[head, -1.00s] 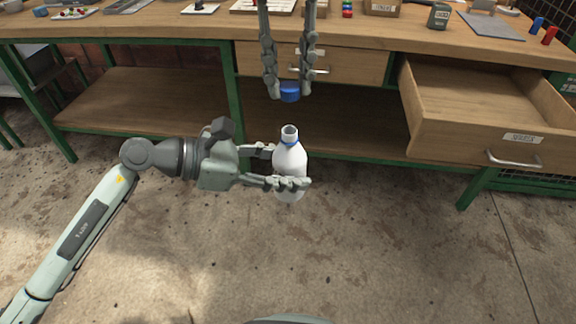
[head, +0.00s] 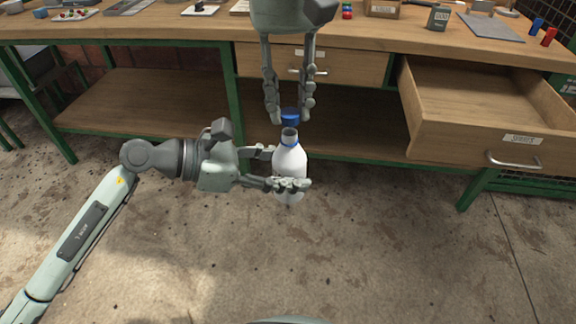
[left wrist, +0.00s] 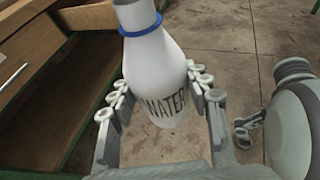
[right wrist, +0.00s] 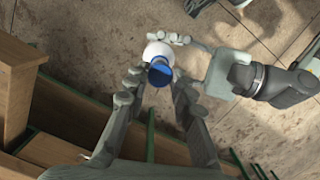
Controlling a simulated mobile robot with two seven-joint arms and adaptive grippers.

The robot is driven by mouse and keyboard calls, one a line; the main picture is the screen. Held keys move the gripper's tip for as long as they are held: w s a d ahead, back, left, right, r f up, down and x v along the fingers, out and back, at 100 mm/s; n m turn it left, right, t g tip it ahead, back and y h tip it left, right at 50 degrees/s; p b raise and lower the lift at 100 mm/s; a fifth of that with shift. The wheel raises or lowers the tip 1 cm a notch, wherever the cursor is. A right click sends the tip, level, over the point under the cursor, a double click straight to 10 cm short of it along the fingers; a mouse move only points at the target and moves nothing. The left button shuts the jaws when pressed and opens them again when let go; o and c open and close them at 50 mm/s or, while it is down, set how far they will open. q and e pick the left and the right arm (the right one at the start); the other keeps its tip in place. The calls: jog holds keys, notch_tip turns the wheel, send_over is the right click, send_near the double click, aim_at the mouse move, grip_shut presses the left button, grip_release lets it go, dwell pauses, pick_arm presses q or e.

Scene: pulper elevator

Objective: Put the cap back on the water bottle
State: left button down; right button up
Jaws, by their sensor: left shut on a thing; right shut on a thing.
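The white water bottle (head: 289,160) is upright in mid-air in front of the workbench. My left gripper (head: 282,170) is shut around its body from the left. In the left wrist view the bottle (left wrist: 155,75) shows the word WATER and a blue neck ring. My right gripper (head: 290,116) points down from above and is shut on the blue cap (head: 290,117). The cap is just above the bottle's open neck, with a small gap in the head view. In the right wrist view the cap (right wrist: 160,73) covers the bottle's mouth.
The wooden workbench (head: 160,32) with green legs stands behind. An open drawer (head: 480,130) juts out at the right, and a closed drawer (head: 350,66) is behind my right gripper. The concrete floor (head: 400,250) in front is clear.

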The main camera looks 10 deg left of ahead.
aim_at(289, 159)
dwell(0.5)
jog(key=shift+f, duration=0.85)
jog(key=shift+f, duration=0.6)
